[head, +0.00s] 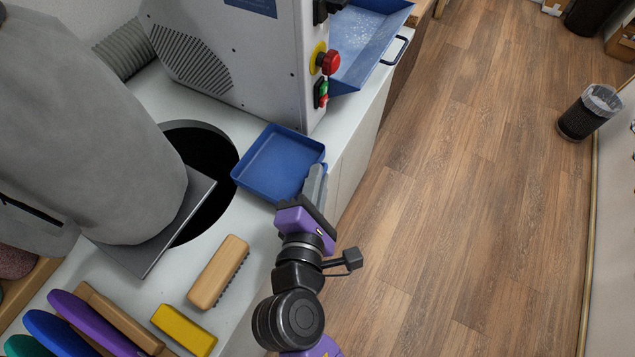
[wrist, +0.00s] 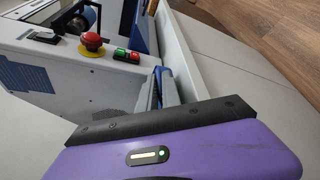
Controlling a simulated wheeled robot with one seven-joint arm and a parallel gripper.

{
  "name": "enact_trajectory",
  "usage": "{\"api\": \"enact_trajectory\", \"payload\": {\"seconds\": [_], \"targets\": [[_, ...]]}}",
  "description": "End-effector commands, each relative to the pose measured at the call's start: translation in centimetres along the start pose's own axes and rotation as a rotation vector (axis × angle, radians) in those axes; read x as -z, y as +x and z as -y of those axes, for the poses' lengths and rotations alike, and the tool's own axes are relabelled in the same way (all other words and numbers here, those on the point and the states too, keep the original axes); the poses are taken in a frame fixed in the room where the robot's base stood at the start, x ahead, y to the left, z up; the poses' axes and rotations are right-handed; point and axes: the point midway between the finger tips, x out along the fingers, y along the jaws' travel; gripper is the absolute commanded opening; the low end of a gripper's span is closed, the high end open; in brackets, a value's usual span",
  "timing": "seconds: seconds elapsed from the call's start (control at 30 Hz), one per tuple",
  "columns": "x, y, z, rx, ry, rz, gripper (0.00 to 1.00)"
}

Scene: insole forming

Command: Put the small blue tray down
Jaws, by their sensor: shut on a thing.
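The small blue tray (head: 275,163) is empty and looks roughly level, over the white bench beside the grey machine. My gripper (head: 319,172) is shut on the tray's right-hand rim, near its lower right corner. In the wrist view my gripper (wrist: 158,88) shows as two grey fingers close together, with a narrow strip of blue at them. Most of the tray is hidden there. I cannot tell whether the tray's underside touches the bench.
A round dark opening (head: 207,150) lies left of the tray. The machine (head: 240,50) with a red button (head: 328,62) stands behind it. A wooden brush (head: 218,272) and a yellow block (head: 184,330) lie nearer. A larger blue tray (head: 365,45) is at the back.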

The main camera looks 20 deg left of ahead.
Motion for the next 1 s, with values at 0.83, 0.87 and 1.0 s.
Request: {"api": "enact_trajectory", "payload": {"seconds": [0.83, 0.87, 1.0], "targets": [[0.9, 0.2, 1.4, -0.001, 0.000, -0.001, 0.30], [0.9, 0.0, 1.4, -0.001, 0.000, -0.001, 0.30], [1.0, -1.5, 1.5, -0.001, -0.001, -0.001, 0.30]]}}
